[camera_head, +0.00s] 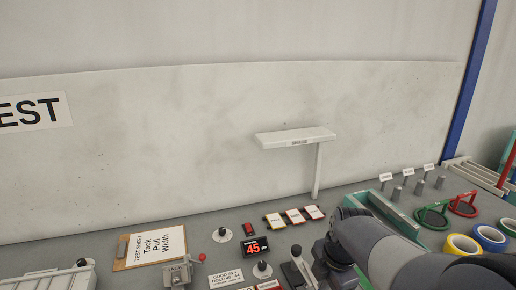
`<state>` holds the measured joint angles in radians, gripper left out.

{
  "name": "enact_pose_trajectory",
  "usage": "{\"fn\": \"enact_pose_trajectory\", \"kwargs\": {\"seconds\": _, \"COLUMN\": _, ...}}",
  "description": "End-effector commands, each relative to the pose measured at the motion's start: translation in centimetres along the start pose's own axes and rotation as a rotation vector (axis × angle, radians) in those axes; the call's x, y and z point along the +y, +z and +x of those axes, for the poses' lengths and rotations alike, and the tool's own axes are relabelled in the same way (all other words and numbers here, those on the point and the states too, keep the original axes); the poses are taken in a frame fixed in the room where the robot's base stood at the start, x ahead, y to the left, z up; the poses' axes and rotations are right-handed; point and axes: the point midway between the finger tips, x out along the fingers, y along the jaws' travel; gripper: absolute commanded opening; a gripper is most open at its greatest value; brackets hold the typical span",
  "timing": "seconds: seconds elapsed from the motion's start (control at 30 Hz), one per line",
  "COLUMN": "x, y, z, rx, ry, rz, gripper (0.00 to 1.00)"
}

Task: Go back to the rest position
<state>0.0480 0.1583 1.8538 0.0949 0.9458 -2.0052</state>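My arm (385,248) reaches in from the lower right of the head view over the grey bench. Its dark end bends downward near the bottom edge, where my gripper (332,262) is only partly seen. The fingers are hidden or cut off, so I cannot tell whether they are open or shut, or hold anything.
A clipboard (150,246), a red "45" display (254,248) and several small cards lie left of my arm. A white shelf on a post (296,138) stands behind. Tape rolls (491,237), a red ring stand (463,205) and metal pegs (419,186) are at right.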

Motion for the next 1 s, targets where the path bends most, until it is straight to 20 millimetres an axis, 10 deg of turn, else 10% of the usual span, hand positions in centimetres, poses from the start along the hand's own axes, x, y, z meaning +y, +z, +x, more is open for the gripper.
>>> {"fn": "enact_pose_trajectory", "kwargs": {"seconds": 0.47, "x": 1.7, "y": 0.0, "z": -2.3, "rx": -0.002, "ry": -0.210, "rz": -0.002, "gripper": 0.00}}
{"fn": "enact_pose_trajectory", "kwargs": {"seconds": 1.0, "x": 3.8, "y": 0.0, "z": -12.5, "rx": -0.004, "ry": -0.197, "rz": 0.000, "gripper": 0.00}}
